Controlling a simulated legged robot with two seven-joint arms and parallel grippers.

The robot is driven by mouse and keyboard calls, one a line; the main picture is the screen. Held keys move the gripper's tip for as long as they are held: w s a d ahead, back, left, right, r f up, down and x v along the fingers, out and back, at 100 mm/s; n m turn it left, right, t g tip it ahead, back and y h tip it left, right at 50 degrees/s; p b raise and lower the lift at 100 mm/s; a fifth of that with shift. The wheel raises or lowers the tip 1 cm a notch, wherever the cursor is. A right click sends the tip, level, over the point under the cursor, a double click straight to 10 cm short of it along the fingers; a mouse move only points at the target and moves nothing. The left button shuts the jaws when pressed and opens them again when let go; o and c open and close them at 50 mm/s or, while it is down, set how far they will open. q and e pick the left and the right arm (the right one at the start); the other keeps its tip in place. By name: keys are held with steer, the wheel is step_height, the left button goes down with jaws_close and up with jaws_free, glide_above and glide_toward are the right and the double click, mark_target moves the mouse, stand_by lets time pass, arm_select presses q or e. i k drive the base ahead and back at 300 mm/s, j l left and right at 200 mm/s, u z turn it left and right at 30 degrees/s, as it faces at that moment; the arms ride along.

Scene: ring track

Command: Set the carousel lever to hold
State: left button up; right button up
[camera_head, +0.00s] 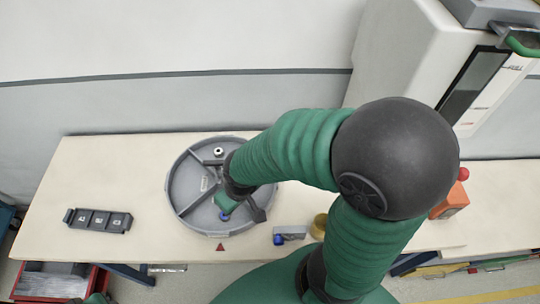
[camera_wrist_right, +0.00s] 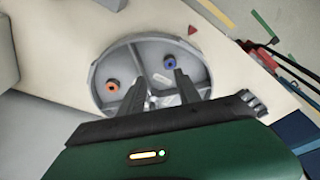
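The round grey carousel (camera_head: 175,205), split into compartments by ribs, sits on the table. It also shows in the right wrist view (camera_wrist_right: 96,88), with an orange ring (camera_wrist_right: 112,86) and a blue ring (camera_wrist_right: 169,62) in it. A small grey box with a blue knob (camera_head: 290,234), likely the lever, stands at its front right; its setting is too small to read. My right gripper (camera_wrist_right: 160,78) is over the carousel, its fingers apart with no object clearly held between them. In the head view my right arm hides part of the carousel. My left gripper is not in view.
A dark tray with labelled slots (camera_head: 97,220) lies left on the table (camera_head: 140,170). A yellow cylinder (camera_head: 319,225) is beside the lever box. A red triangle (camera_head: 220,246) marks the table's front. An orange box with a red button (camera_head: 450,201) is at right. A white machine (camera_head: 400,60) stands behind.

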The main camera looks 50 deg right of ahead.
mark_target(278, 241)
steer(key=k+l+z, duration=0.1)
steer(key=z, duration=0.35)
steer(key=k+l+z, duration=0.25)
steer(key=z, duration=0.25)
steer(key=k, duration=0.05)
